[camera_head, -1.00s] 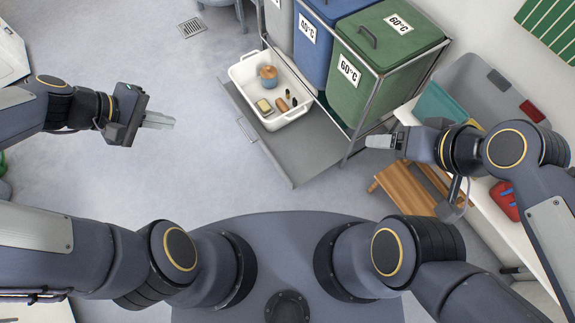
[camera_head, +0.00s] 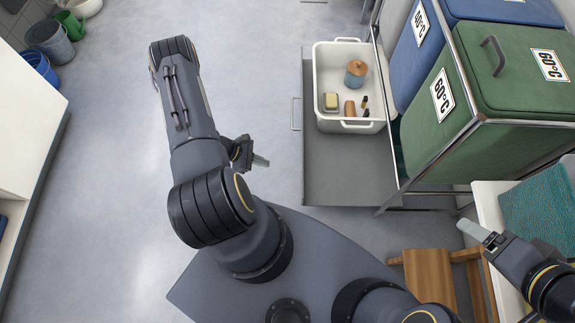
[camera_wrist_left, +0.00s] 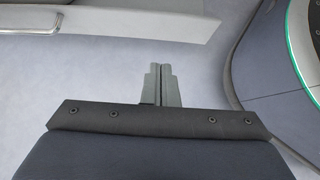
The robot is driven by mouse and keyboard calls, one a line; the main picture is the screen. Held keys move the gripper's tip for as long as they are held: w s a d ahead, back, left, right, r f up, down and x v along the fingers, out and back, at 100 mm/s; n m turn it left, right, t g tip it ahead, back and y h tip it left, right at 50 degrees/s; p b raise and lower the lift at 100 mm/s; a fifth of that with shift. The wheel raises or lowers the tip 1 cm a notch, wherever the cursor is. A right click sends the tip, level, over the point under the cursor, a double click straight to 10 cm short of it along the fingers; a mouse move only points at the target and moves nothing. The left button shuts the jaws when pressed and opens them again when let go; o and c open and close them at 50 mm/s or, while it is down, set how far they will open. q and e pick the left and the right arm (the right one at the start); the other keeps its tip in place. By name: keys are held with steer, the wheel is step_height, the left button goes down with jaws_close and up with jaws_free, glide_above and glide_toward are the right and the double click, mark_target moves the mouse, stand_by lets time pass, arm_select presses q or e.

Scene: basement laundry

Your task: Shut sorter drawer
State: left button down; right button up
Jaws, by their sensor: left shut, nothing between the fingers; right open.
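The sorter drawer (camera_head: 345,175) is a grey flat tray pulled out from the sorter frame (camera_head: 440,165). Its handle (camera_head: 295,114) is on its left edge. A white tub (camera_head: 322,80) stands on it. My left gripper (camera_head: 262,161) is shut and empty, left of the drawer's edge and apart from it. In the left wrist view its fingertips (camera_wrist_left: 161,68) are together. The drawer's front edge (camera_wrist_left: 140,28) crosses the top of that view, with part of the handle (camera_wrist_left: 30,20) at the left. My right gripper (camera_head: 468,226) is open and empty near the right-hand bench.
The tub holds a lidded blue pot (camera_head: 355,74), a yellowish block (camera_head: 331,101) and small items. Green (camera_head: 475,110) and blue (camera_head: 425,45) bins stand in the sorter. A wooden stool (camera_head: 430,275) is at lower right. Floor left of the drawer is clear.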

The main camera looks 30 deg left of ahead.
arm_select(q)
steer(key=w+d+r+b+x, duration=0.1)
steer(key=r+b+x, duration=0.1)
steer(key=x, duration=1)
steer(key=shift+d+b, duration=0.35)
steer(key=shift+b, duration=0.35)
arm_select(e)
steer(key=shift+f, duration=1.8)
arm_select(q)
steer(key=shift+w, duration=0.1)
